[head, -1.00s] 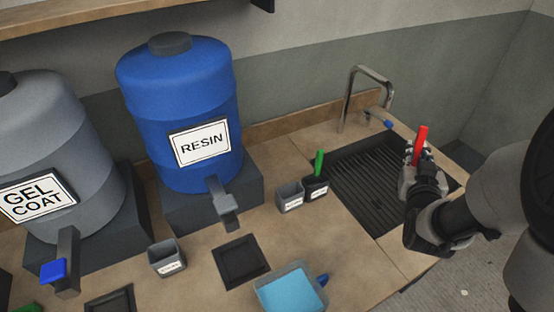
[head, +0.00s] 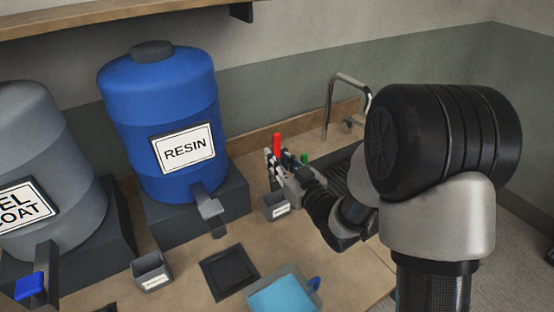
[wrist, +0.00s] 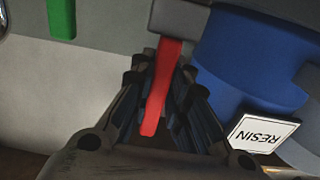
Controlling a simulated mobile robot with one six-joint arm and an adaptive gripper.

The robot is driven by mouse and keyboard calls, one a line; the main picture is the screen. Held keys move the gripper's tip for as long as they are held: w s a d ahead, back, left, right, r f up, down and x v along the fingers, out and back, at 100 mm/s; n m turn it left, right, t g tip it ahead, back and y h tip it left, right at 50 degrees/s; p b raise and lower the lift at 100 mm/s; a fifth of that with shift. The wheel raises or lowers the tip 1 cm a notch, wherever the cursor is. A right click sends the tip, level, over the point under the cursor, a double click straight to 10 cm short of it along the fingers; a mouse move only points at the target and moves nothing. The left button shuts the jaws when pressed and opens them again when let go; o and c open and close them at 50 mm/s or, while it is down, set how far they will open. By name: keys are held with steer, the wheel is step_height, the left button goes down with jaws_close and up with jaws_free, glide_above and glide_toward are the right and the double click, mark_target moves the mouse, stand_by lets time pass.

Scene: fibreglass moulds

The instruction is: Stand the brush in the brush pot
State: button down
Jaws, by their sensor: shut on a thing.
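The brush shows as a red handle (head: 277,142) standing roughly upright above my gripper (head: 280,170), which is shut on it. In the wrist view the red handle (wrist: 158,95) lies between my fingers. A grey block (wrist: 180,18) meets its far end there; I cannot tell whether it is the brush's head or a pot. A small grey labelled pot (head: 276,207) stands on the counter just below my gripper. A green handle (head: 304,158) rises behind my arm, and the dark pot around it is hidden. The pot labels are too small to read.
The blue resin drum (head: 165,125) and its tap (head: 209,210) stand left of my gripper. Another small pot (head: 152,271), a dark square pad (head: 230,272) and a blue-filled tray (head: 285,296) lie in front. The sink and faucet (head: 330,105) are behind my arm.

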mark_target(278, 185)
steer(key=shift+f+b, duration=0.1)
steer(key=shift+b, duration=0.2)
step_height(278, 185, down, 3)
steer(key=b, duration=0.2)
steer(key=shift+b, duration=0.35)
steer(key=shift+f, duration=3)
steer(key=c, duration=1.5)
jaws_free()
steer(key=shift+o, duration=0.2)
steer(key=shift+s+d, duration=0.1)
steer(key=v, duration=0.7)
